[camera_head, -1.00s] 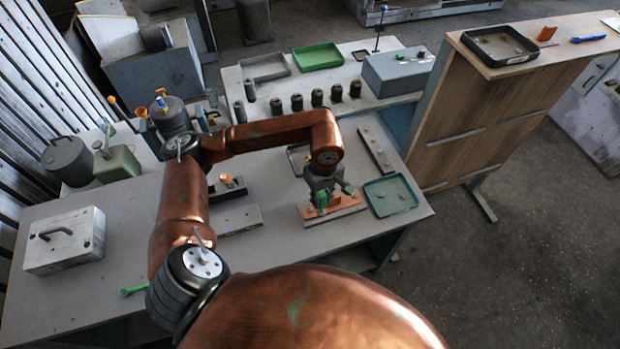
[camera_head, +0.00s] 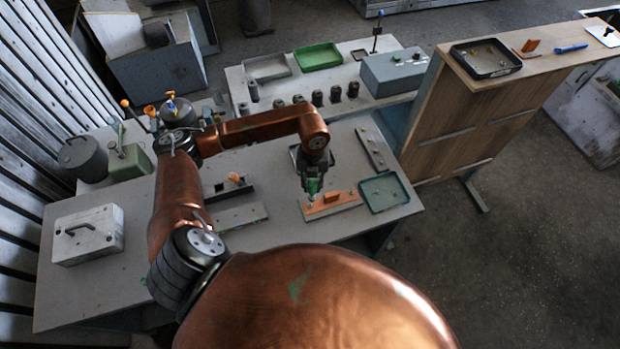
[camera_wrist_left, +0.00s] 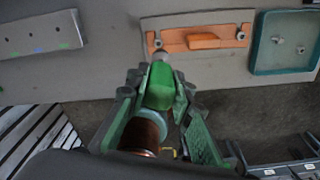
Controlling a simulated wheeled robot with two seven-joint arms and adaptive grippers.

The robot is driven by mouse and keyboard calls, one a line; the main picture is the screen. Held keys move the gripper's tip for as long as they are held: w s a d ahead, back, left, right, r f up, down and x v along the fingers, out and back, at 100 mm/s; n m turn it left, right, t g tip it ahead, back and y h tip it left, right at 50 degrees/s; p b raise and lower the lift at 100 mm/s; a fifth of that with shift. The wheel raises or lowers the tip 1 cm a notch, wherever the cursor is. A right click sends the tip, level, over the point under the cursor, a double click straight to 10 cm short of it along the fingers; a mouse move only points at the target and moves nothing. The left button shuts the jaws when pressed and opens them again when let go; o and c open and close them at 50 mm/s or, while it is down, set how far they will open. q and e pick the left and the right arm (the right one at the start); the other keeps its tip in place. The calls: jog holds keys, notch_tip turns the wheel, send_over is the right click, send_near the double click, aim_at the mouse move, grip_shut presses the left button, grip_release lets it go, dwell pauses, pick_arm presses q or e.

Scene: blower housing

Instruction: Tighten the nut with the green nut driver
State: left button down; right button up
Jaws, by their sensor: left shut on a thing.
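In the left wrist view the driver's grey tip points to the left end of an orange plate (camera_wrist_left: 190,38). I cannot tell whether the tip touches it. The plate, with a raised orange block on it, lies on a grey base on the table (camera_head: 332,204). A small bolt or nut (camera_wrist_left: 240,35) shows at the plate's right end. Anything under the driver tip is hidden. My right gripper is not in view.
A green-rimmed tray (camera_head: 384,209) with small parts lies right of the plate. A grey strip with studs (camera_head: 371,149) lies behind it. A grey bar (camera_head: 236,217) lies to the left. A white case (camera_head: 88,236) stands at far left.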

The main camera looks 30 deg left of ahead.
aim_at(310, 192)
pick_arm(q)
jog(key=n, duration=0.2)
jog(key=n+p, duration=0.1)
jog(key=n, duration=0.1)
jog(key=shift+a+r, duration=0.1)
jog(key=shift+a, duration=0.3)
jog(key=shift+f+b, duration=1.2)
jog(key=shift+f, duration=0.8)
jog(key=shift+f+b, duration=0.65)
jog(key=shift+f, duration=0.25)
jog(key=shift+f+b, duration=0.25)
jog(key=shift+b, duration=0.05)
